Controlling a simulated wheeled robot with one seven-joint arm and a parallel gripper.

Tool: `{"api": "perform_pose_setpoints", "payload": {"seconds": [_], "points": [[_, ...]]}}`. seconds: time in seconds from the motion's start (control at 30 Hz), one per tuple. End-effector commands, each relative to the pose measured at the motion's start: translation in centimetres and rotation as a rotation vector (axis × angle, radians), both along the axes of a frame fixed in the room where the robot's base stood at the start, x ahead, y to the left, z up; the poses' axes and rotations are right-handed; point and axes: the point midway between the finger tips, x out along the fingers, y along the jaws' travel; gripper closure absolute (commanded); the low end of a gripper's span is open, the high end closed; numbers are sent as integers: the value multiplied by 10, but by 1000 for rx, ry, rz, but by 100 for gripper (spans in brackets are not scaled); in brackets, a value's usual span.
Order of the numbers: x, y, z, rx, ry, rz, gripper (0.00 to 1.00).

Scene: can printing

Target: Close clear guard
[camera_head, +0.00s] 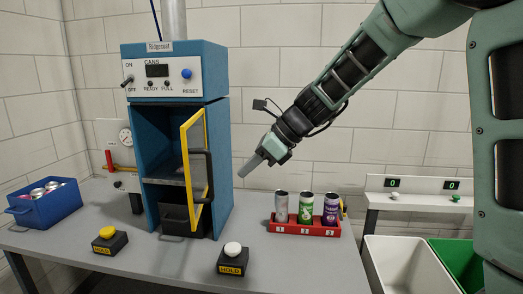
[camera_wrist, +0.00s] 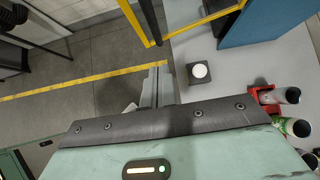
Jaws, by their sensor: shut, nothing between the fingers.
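The clear guard (camera_head: 194,158) is a yellow-framed transparent door with a dark handle (camera_head: 209,174). It stands swung open at the front of the blue machine (camera_head: 222,150), and the dark chamber shows to its left. Part of its yellow frame (camera_wrist: 136,22) is at the top of the wrist view. My gripper (camera_head: 247,169) is to the right of the guard, apart from it, pointing down and left. Its fingers (camera_wrist: 159,84) are together and empty in the wrist view.
Two HOLD buttons, yellow (camera_head: 108,240) and white (camera_head: 232,258), sit on the table before the machine. A red rack (camera_head: 300,228) with three cans stands right. A blue bin (camera_head: 48,206) of cans is left. White and green bins (camera_head: 412,266) are beyond the table's right.

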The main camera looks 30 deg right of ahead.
Motion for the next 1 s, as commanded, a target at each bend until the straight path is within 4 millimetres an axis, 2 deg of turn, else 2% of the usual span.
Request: {"api": "perform_pose_setpoints", "payload": {"seconds": [0.13, 0.4, 1.0], "points": [[12, 18, -19, 0, 4, 2, 100], [30, 43, -16, -2, 1, 2, 100], [33, 52, -17, -3, -2, -14, 100]]}}
